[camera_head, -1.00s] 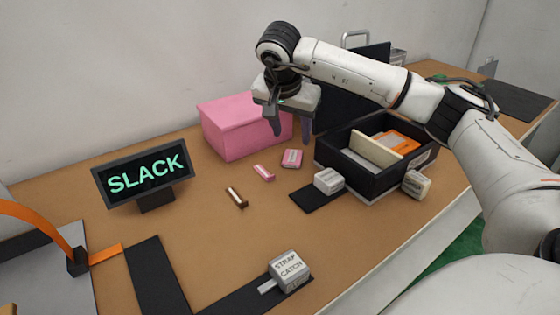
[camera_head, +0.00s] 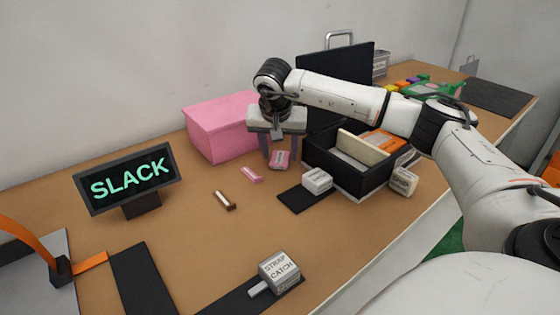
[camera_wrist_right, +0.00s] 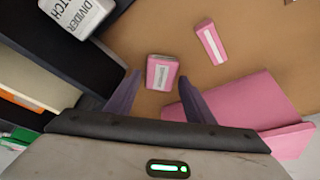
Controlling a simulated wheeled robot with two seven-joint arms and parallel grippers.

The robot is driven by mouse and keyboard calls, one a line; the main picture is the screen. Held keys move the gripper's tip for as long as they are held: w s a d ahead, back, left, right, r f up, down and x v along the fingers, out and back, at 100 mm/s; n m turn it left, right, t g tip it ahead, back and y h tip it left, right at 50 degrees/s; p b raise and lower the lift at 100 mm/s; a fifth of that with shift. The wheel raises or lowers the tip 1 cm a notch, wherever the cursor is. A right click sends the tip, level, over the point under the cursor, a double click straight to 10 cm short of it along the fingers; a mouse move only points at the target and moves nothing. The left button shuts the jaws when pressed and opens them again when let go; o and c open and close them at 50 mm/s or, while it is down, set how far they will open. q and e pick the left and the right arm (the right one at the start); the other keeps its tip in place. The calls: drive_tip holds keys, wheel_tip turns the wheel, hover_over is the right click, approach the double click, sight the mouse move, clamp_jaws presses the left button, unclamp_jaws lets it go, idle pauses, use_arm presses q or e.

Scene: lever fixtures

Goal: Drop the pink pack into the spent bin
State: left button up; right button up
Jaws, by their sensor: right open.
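The small pink pack (camera_head: 279,160) with a pale label lies on the table, left of the black bin. In the right wrist view the pack (camera_wrist_right: 162,72) shows beyond and between the fingertips. My right gripper (camera_head: 280,155) is open and points down over the pack, its fingers to either side in the picture; I cannot tell whether they touch it. It also shows in the right wrist view (camera_wrist_right: 158,80). The black bin (camera_head: 345,180) holds a cream divider panel and an orange item; no label naming it the spent bin is readable. My left gripper is out of view.
A large pink box (camera_head: 215,130) stands close behind the gripper. A slim pink piece (camera_head: 251,175) and a brown piece (camera_head: 224,200) lie nearby. A divider catch block (camera_head: 317,180) stands before the bin, a strap catch (camera_head: 279,270) at the front. A SLACK sign (camera_head: 130,180) stands left.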

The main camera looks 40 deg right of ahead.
drive_tip(key=shift+w+d+f, duration=0.1)
drive_tip(key=shift+d+f, duration=0.05)
drive_tip(key=shift+f, duration=0.4)
drive_tip(key=c, duration=0.9)
drive_tip(key=shift+r, duration=0.15)
drive_tip(key=shift+r, duration=0.55)
wheel_tip(320, 180, up, 2)
drive_tip(key=shift+w+r, duration=0.1)
drive_tip(key=shift+r, duration=0.1)
drive_tip(key=s+a, duration=0.3)
drive_tip(key=a, duration=0.1)
drive_tip(key=s+a, duration=0.4)
drive_tip(key=a, duration=0.1)
drive_tip(key=s+a, duration=0.4)
drive_tip(key=a, duration=0.1)
drive_tip(key=shift+s+a, duration=0.1)
drive_tip(key=shift+s, duration=0.1)
